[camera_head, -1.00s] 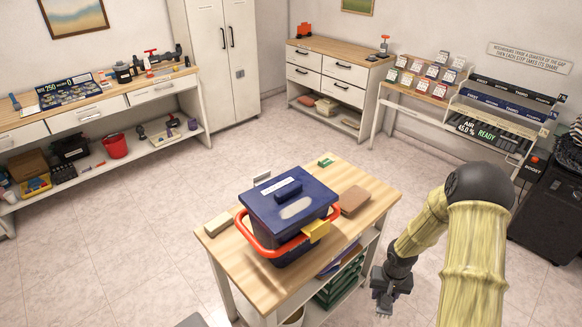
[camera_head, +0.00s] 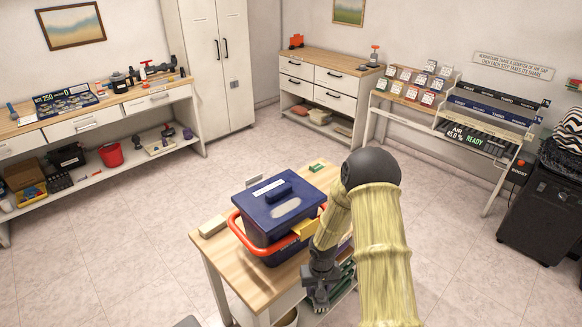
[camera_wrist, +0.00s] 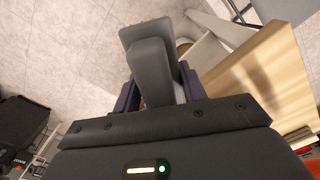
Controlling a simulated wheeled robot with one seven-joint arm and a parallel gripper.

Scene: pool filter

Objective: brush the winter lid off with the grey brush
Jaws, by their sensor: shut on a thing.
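The winter lid (camera_head: 262,207) is dark blue with a raised handle, and sits on a dark blue tub (camera_head: 270,248) on the wooden-topped table. A pale dusty smudge (camera_head: 287,209) lies on its top. The tub has a red carry handle (camera_head: 243,238) and a yellow latch (camera_head: 304,229) at the front right. My gripper (camera_head: 319,285) hangs at the table's right side, below and right of the lid, apart from it. It is shut on the grey brush, whose grey body (camera_wrist: 150,62) fills the wrist view's middle; its bristles are not clear there. The lid is not seen in the wrist view.
The wooden table (camera_head: 222,258) also bears a pale block (camera_head: 213,226) at left and a small green item (camera_head: 317,167) at the back. My arm hides part of its right side. Open tiled floor surrounds it; benches and cabinets line the walls.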

